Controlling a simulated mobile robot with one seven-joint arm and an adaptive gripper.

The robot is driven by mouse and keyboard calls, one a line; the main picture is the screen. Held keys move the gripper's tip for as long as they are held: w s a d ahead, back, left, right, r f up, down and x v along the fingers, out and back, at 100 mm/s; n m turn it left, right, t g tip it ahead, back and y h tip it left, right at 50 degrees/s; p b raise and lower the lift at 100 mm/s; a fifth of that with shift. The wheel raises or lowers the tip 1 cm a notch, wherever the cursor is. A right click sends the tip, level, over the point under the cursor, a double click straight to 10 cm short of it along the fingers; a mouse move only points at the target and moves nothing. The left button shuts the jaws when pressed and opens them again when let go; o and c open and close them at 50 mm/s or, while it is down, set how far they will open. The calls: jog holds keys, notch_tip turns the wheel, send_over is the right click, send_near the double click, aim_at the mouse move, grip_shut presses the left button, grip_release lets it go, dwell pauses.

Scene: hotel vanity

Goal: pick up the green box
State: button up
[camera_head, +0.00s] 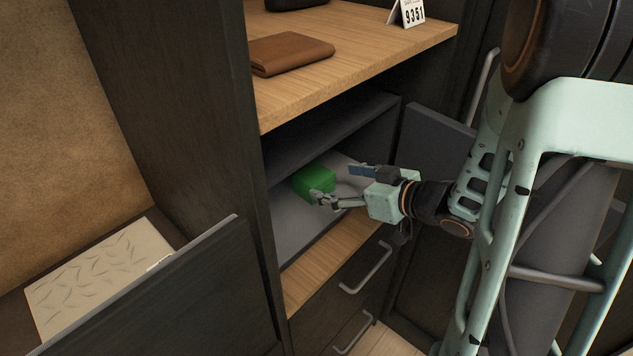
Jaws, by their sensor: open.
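A green box (314,183) sits inside the open dark cabinet compartment, below the wooden counter. My gripper (330,184) reaches into the compartment from the right, with its fingers apart. One fingertip is at the near lower right of the box and the other is beyond its right side. I cannot tell whether either finger touches the box. The lower right part of the box is partly hidden by the near finger.
The wooden counter (375,55) above holds a brown wallet (290,54) and a 9351 number card (412,13). Open door panels stand at left (190,300) and right (437,135). Drawers with metal handles (368,270) are below. A patterned pale panel (95,285) lies left.

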aim_at(318, 176)
jog(key=x, duration=0.8)
jog(key=shift+w+f, duration=0.2)
jog(key=shift+w, duration=0.15)
jog(key=c, duration=1.4)
jog(key=shift+o, duration=0.2)
jog(key=shift+r, duration=0.1)
